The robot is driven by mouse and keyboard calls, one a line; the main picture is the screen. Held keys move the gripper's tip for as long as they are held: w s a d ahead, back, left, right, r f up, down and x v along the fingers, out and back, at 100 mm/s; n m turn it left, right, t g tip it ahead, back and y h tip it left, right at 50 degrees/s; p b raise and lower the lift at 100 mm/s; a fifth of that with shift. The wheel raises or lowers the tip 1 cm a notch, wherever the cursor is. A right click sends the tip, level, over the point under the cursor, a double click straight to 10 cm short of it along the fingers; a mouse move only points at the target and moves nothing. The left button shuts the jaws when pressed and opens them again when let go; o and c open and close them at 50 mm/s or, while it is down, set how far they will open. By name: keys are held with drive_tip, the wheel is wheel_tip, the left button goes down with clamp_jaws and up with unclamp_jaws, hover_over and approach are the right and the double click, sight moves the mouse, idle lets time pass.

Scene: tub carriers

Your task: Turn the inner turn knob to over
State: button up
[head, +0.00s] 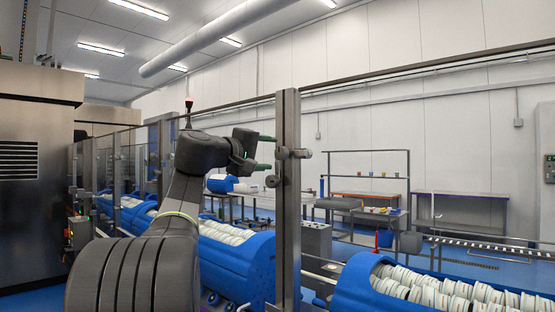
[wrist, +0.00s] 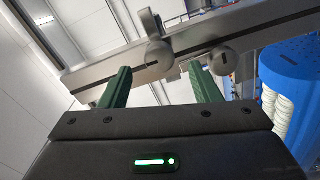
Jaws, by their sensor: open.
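A grey metal post (head: 288,225) stands upright in front of me and carries small round knobs. One knob (head: 282,153) is at the height of my gripper, and another knob (head: 272,181) is lower. In the wrist view one round slotted knob (wrist: 158,53) lies between and just beyond my fingertips, and a second slotted knob (wrist: 222,60) is to its right. I cannot tell which is the inner one. My gripper (head: 265,152) is open, its green fingers pointing at the post. In the wrist view my gripper (wrist: 160,70) appears empty; contact with the knob cannot be told.
Blue tub carriers (head: 250,262) filled with white rolls stand behind the post, with another blue carrier (head: 350,285) at the right. A glass-and-metal fence runs along the left. Benches (head: 470,209) stand by the far wall. A steel cabinet (head: 35,200) is at the left.

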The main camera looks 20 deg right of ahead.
sight(279, 154)
drive_tip(key=b+v, duration=0.1)
drive_tip(key=v, duration=0.6)
drive_tip(key=shift+s+a, duration=0.15)
drive_tip(key=shift+a, duration=0.2)
drive_tip(key=p+x, duration=0.3)
drive_tip(key=x, duration=1.1)
drive_tip(key=shift+a, duration=0.1)
